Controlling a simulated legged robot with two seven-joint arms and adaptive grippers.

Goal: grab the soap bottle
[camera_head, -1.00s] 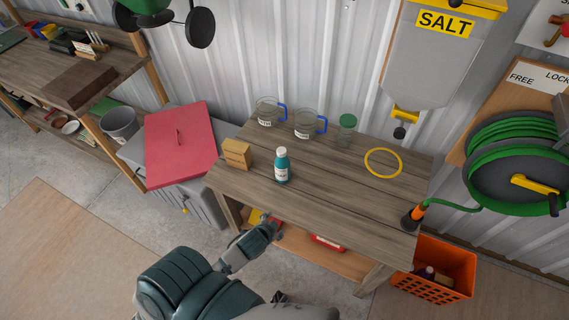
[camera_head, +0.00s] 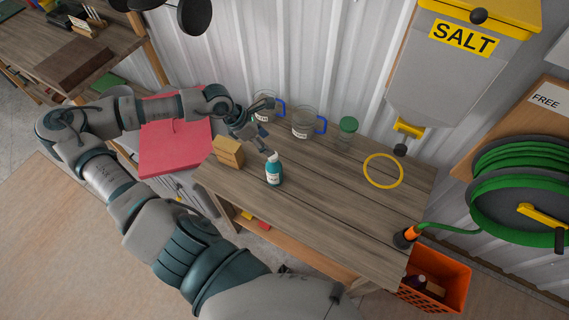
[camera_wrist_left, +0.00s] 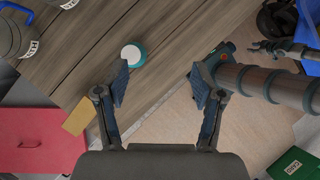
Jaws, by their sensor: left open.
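The soap bottle (camera_head: 273,175) is teal with a white cap and a pale label. It stands upright on the wooden workbench (camera_head: 330,200), near its front left. My left gripper (camera_head: 266,128) is open and empty, above and just behind the bottle in the head view. In the left wrist view the bottle (camera_wrist_left: 138,57) is seen from above, beyond the open fingers (camera_wrist_left: 160,84) and closer to the left finger. My right gripper does not show in the head view; a dark jointed hand at the upper right of the wrist view looks like it, its fingers unclear.
A yellow-brown box (camera_head: 228,151) stands left of the bottle. A yellow ring (camera_head: 383,171) lies to the right. A red-lidded bin (camera_head: 170,150) adjoins the bench.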

